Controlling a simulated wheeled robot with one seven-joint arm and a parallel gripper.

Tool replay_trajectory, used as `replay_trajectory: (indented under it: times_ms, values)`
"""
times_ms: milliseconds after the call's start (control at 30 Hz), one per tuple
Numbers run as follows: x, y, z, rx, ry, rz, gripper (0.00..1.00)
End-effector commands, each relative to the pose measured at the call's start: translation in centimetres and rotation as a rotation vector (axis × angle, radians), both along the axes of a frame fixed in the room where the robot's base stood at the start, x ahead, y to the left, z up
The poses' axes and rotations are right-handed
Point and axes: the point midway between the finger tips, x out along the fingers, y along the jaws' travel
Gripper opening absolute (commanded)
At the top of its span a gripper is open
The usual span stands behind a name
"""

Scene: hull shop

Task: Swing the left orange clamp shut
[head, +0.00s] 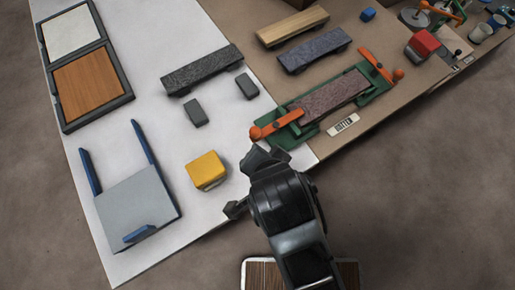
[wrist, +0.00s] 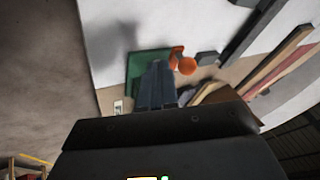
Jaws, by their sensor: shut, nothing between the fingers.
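The left orange clamp (head: 278,123) is a bar with a round knob, at the left end of a green fixture (head: 300,135). Its knob sticks out past the fixture's left edge, and its other end reaches close to the dark reddish block (head: 335,97) in the fixture. I cannot tell whether it touches the block. The right orange clamp (head: 376,66) is at the far end. My gripper (head: 262,156) is shut and empty, just below the left clamp. In the wrist view, the fingers (wrist: 157,68) are together before the green fixture (wrist: 146,62), left of the orange knob (wrist: 187,66).
A yellow block (head: 206,168) and a grey tray with blue rails (head: 137,208) are on the white table to the left. Grey and wooden bars lie behind. A white label (head: 343,125) is on the brown tabletop near the front edge.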

Motion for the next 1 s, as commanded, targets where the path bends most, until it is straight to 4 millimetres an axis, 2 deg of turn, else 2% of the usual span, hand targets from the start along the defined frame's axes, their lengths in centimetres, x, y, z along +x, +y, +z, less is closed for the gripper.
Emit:
replay_trajectory:
  times_ms: [600,1000]
  values:
    - [-4.9,1.5,7.5,0.000,0.001,0.000,0.00]
    - [-5.3,1.6,8.2,0.000,0.001,-0.002,0.00]
